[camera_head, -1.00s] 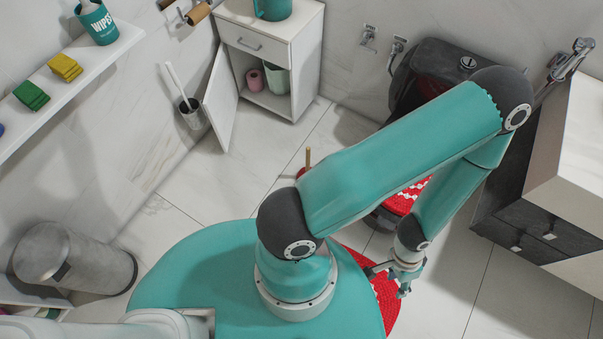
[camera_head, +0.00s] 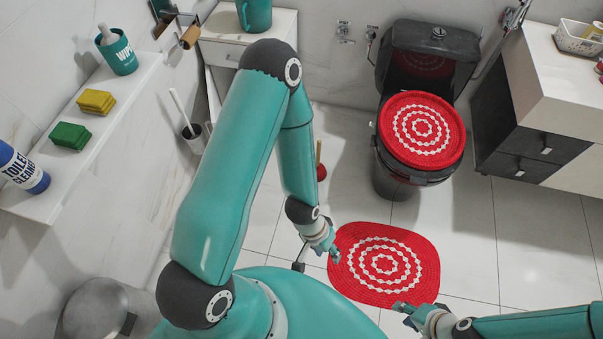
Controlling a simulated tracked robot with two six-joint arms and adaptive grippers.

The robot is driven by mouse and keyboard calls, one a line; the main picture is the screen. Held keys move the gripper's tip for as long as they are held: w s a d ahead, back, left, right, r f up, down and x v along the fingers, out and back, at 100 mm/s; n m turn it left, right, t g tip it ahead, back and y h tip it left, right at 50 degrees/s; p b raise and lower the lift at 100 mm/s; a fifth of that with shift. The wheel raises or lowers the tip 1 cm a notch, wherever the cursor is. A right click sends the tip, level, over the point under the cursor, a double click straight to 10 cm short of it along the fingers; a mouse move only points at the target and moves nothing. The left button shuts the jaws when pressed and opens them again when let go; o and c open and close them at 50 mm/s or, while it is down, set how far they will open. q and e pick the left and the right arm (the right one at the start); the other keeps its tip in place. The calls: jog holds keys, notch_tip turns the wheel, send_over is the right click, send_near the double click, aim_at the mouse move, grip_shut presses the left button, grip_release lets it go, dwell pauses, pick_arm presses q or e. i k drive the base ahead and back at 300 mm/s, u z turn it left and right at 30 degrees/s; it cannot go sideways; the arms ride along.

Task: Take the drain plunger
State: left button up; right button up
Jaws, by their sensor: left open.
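The plunger (camera_head: 320,170) stands upright on the floor tiles in the head view, with a thin wooden handle and a small red cup. It is just right of my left forearm, and its cup is close to the arm's outline. My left gripper (camera_head: 317,260) is open and empty. It is below the plunger in the picture, at the left edge of the red mat, with its fingers spread. My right gripper (camera_head: 404,313) is at the mat's lower right edge, with nothing visible in it. Its jaw opening is too small to judge.
A red oval mat (camera_head: 345,283) lies before the dark toilet (camera_head: 430,45) with its red patterned lid cover. A toilet brush holder (camera_head: 194,139) stands left of my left arm. A white cabinet (camera_head: 222,52) is behind that arm. Tiles between plunger and toilet are clear.

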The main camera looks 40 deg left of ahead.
aim_at(322, 171)
jog(key=u, duration=0.45)
jog(key=i, duration=1.2)
